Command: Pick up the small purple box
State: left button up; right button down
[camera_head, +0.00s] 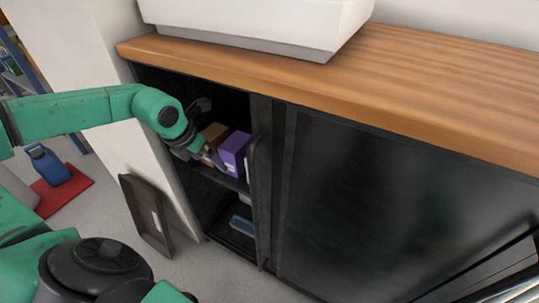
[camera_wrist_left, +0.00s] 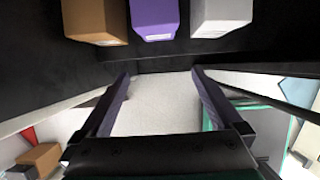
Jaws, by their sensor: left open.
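The small purple box (camera_head: 235,152) stands on a shelf inside the black cabinet, beside a brown box (camera_head: 213,133). In the left wrist view the purple box (camera_wrist_left: 154,16) is at the top edge, between the brown box (camera_wrist_left: 96,20) and a grey-white box (camera_wrist_left: 221,15). Its far part is cut off by the frame. My left gripper (camera_wrist_left: 161,73) is open and empty, its fingers apart and short of the boxes. In the head view my left gripper (camera_head: 212,160) is at the cabinet opening, just left of the purple box. My right gripper is not in view.
The cabinet (camera_head: 370,205) has a wooden top (camera_head: 430,75) with a white unit (camera_head: 255,22) on it. A dark upright panel edge is close to the purple box's right. A brown tray (camera_head: 146,215) leans below left. A blue container (camera_head: 48,165) stands on a red mat.

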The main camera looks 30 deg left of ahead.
aim_at(234, 143)
pick_arm(q)
jog(key=w, duration=0.5)
jog(key=w+p, duration=0.1)
jog(key=w, duration=0.4)
jog(key=shift+w+a+r, duration=0.1)
jog(key=shift+a+r, duration=0.05)
jog(key=shift+w+f, duration=0.2)
jog(key=shift+f, duration=0.1)
jog(key=b+x, duration=0.1)
jog(key=x, duration=0.3)
jog(key=shift+f, duration=0.2)
jog(key=shift+w+f, duration=0.15)
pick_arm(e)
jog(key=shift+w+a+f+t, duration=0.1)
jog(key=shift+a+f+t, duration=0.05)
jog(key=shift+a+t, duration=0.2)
pick_arm(q)
jog(key=shift+f, duration=0.15)
jog(key=c, duration=1.4)
